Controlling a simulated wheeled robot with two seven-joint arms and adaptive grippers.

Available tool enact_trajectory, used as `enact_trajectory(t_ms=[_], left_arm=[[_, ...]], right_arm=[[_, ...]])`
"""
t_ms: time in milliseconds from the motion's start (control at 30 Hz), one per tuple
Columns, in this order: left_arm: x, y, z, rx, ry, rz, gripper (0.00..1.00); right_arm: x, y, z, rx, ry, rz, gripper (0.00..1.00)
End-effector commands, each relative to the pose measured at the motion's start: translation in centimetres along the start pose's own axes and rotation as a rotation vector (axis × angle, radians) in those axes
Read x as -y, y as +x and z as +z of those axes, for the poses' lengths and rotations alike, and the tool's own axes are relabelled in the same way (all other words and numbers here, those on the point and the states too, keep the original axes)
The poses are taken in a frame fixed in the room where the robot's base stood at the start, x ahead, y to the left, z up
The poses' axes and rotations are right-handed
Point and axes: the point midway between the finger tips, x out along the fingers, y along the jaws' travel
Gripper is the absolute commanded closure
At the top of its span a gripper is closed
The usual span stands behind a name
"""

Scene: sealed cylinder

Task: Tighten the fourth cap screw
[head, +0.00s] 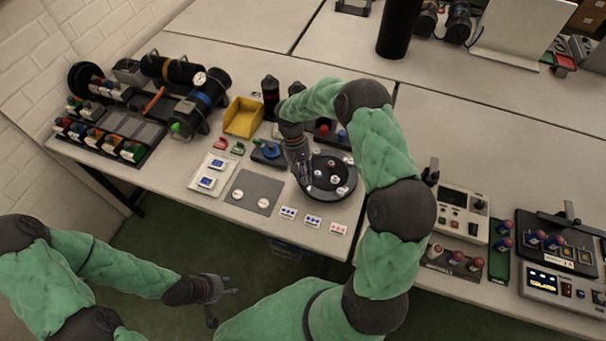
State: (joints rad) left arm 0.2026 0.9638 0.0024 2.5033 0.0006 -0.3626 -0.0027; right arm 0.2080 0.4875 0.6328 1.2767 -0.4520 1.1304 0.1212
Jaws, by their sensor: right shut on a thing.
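A dark round fixture (322,192) lies on the near table, with several small light and red-topped screws on its face, such as one cap screw (333,178). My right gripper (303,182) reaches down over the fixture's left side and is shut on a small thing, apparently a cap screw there. Its fingers hide that thing, so I cannot tell how it sits. My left gripper (222,303) is open and empty, low in front of the table's edge, away from the fixture.
A grey mat (252,181) with two round white pieces and a white tray (211,170) lie left of the fixture. Small label cards (313,221) lie along the front edge. Control boxes (460,213) stand right.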

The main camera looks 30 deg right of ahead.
Motion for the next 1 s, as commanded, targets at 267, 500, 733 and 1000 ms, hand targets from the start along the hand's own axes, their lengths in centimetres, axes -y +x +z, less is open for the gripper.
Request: enact_trajectory(t_ms=[267, 500, 733, 1000], left_arm=[[-0.1, -0.2, 0.0, 0.0, 0.0, 0.0, 0.6], [-0.2, -0.5, 0.0, 0.0, 0.0, 0.0, 0.6], [-0.3, -0.8, 0.0, 0.0, 0.0, 0.0, 0.6], [-0.5, -1.4, 0.1, 0.0, 0.0, 0.0, 0.6]], right_arm=[[-0.2, -0.2, 0.0, -0.002, 0.246, -0.105, 1.0], [-0.5, -0.3, 0.1, -0.004, 0.457, -0.192, 1.0], [-0.7, -0.4, 0.1, -0.006, 0.659, -0.276, 1.0], [-0.9, -0.4, 0.3, -0.007, 0.897, -0.376, 1.0]])
